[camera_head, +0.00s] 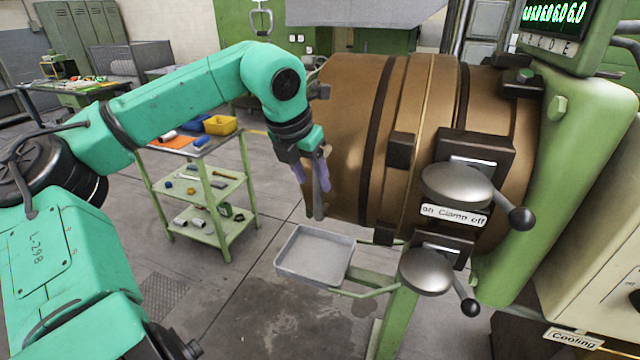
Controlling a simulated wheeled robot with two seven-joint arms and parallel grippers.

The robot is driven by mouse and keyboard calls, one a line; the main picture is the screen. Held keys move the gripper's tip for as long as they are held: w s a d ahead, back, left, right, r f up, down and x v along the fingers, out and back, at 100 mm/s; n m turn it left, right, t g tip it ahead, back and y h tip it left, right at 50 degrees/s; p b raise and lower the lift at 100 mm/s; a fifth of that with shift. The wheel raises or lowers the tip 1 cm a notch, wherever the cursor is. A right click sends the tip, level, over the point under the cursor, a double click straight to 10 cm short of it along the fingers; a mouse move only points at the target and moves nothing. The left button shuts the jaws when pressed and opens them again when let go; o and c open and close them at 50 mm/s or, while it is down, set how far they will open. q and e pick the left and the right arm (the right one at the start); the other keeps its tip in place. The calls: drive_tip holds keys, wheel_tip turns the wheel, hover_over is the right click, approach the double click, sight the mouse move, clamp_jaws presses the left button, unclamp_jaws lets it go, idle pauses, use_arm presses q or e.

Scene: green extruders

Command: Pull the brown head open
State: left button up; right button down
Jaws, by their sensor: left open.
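The brown head (345,120) is a large brown drum with dark bands, at the centre right against the green machine body. Clamp levers with round grey hubs (457,185) and black knobs sit on the head's right side, by a label reading "on Clamp off". My right gripper is out of view.
A grey tray (316,256) hangs below the head on a green stand. A green shelf cart (210,190) with tools and a yellow bin (220,125) stands behind my left arm. The floor between the cart and the tray is clear.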

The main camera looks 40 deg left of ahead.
sight(314, 184)
use_arm(q)
drive_tip(key=x, duration=0.4)
drive_tip(key=shift+w+f+p, duration=0.15)
drive_tip(key=shift+w+p, duration=0.15)
drive_tip(key=shift+p, duration=0.1)
drive_tip(key=shift+s+a+f, duration=0.1)
drive_tip(key=shift+f, duration=0.05)
drive_tip(key=shift+s, duration=0.1)
clamp_jaws()
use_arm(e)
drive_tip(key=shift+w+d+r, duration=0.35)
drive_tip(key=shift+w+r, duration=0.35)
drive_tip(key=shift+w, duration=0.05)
